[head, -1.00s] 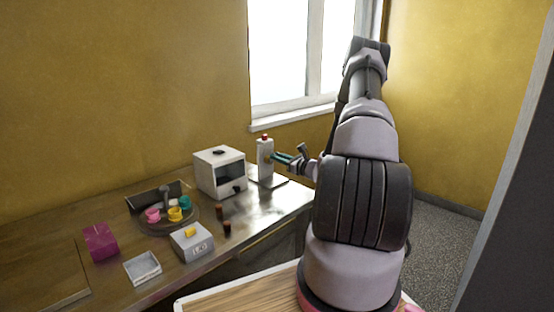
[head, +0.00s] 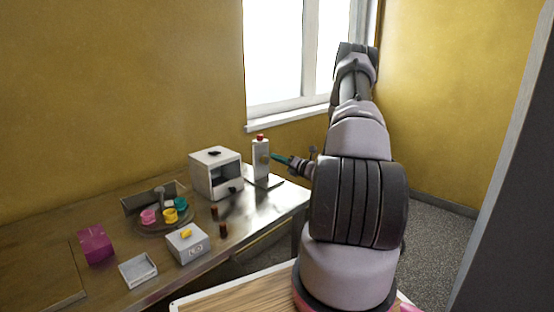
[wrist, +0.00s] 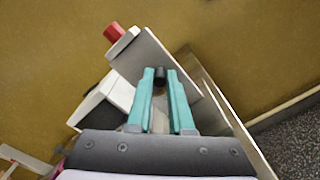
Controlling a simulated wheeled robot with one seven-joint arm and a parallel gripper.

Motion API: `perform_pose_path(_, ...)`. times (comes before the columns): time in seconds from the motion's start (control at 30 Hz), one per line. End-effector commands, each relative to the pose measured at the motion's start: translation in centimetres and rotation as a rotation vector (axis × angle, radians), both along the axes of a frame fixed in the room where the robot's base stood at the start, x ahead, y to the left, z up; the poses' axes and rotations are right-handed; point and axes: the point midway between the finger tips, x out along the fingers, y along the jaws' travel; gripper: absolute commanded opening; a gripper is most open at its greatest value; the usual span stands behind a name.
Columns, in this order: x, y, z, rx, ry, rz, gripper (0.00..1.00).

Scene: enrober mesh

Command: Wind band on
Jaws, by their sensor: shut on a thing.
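A white upright post (head: 261,160) with a red cap (head: 260,137) stands on a flat plate at the far right end of the table. A small dark knob (wrist: 160,76) sits at the post's face, between my teal fingertips. My gripper (head: 275,157) reaches in from the right at the post. In the wrist view my gripper (wrist: 160,73) is shut on the dark knob, with one finger on each side. The red cap also shows in the wrist view (wrist: 114,32). No band can be made out clearly.
A white box (head: 207,180) with an open front stands just left of the post.

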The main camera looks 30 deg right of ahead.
Motion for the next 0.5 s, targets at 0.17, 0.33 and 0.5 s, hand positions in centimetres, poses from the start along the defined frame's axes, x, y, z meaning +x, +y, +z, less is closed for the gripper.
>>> perform_pose_path(0.17,0.0,-0.3,-0.6,0.155,0.060,-0.002,0.00)
perform_pose_path(0.33,0.0,-0.5,-1.0,0.293,0.109,-0.002,0.00)
perform_pose_path(0.5,0.1,-0.6,-1.3,0.407,0.151,-0.003,0.00)
